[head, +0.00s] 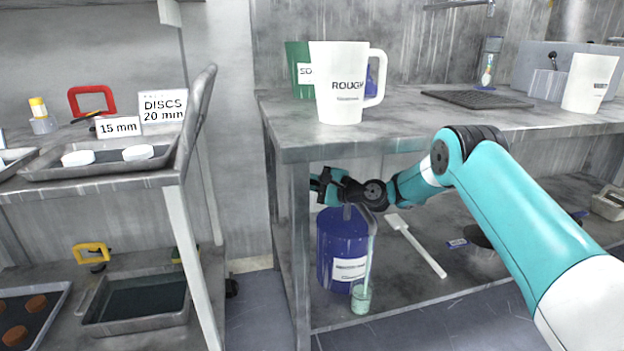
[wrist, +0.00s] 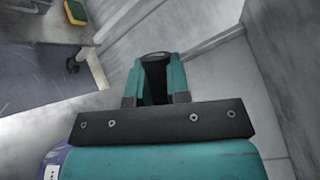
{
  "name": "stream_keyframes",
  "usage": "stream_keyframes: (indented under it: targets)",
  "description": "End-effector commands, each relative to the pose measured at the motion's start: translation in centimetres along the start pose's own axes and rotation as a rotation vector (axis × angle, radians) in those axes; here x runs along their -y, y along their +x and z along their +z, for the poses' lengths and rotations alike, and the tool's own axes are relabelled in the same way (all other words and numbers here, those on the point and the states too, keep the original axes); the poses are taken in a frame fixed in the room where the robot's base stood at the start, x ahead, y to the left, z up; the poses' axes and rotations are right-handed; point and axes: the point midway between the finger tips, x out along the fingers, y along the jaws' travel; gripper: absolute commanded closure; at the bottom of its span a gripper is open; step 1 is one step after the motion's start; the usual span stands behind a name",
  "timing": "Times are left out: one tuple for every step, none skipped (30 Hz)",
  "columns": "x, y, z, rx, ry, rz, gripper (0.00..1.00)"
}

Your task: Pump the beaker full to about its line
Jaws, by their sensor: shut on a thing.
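A blue drum (head: 335,248) with a white label stands on the lower shelf of the bench. A grey pump spout (head: 357,212) curves out over its right side. A small clear beaker (head: 361,302) stands in front of the drum, under the spout. A pale strand runs from the spout down to the beaker. The beaker looks pale green inside; its level and line are too small to read. My gripper (head: 321,187) is above the drum, shut on what looks like the pump head, mostly hidden by the fingers. The wrist view shows my gripper (wrist: 155,75) closed around a dark, grey-topped part.
The bench top (head: 420,118) lies just above my arm, and its front leg (head: 299,250) stands left of the drum. A white stick (head: 418,247) and a dark round item (head: 482,238) lie right on the lower shelf. A white ROUGH jug (head: 342,90) stands above.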

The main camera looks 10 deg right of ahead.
Motion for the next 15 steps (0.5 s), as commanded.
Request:
stream_keyframes:
  targets:
    - [-0.02,-0.06,-0.07,-0.001,0.001,0.000,1.00]
    - [-0.02,-0.06,-0.07,-0.001,0.001,0.000,1.00]
    - [-0.03,-0.06,-0.07,-0.001,0.002,0.000,1.00]
    - [-0.03,-0.06,-0.07,-0.001,0.002,0.000,0.81]
    - [-0.03,-0.06,-0.07,-0.001,0.002,0.000,0.74]
    - [-0.03,-0.05,-0.06,-0.001,0.002,0.000,0.65]
    - [-0.03,-0.05,-0.06,-0.001,0.002,0.000,0.59]
    - [-0.02,-0.05,-0.05,-0.001,0.002,0.000,0.59]
    - [-0.02,-0.04,-0.05,-0.001,0.002,0.000,0.59]
    - [-0.02,-0.04,-0.04,-0.001,0.002,0.000,0.59]
    - [-0.02,-0.04,-0.04,0.000,0.002,0.000,0.59]
    - [-0.02,-0.03,-0.03,0.000,0.002,0.000,0.59]
    - [-0.02,-0.03,-0.03,0.000,0.002,0.000,0.59]
    - [-0.01,-0.03,-0.02,0.000,0.002,0.000,0.59]
    - [0.00,-0.08,-0.03,0.000,0.002,0.000,0.59]
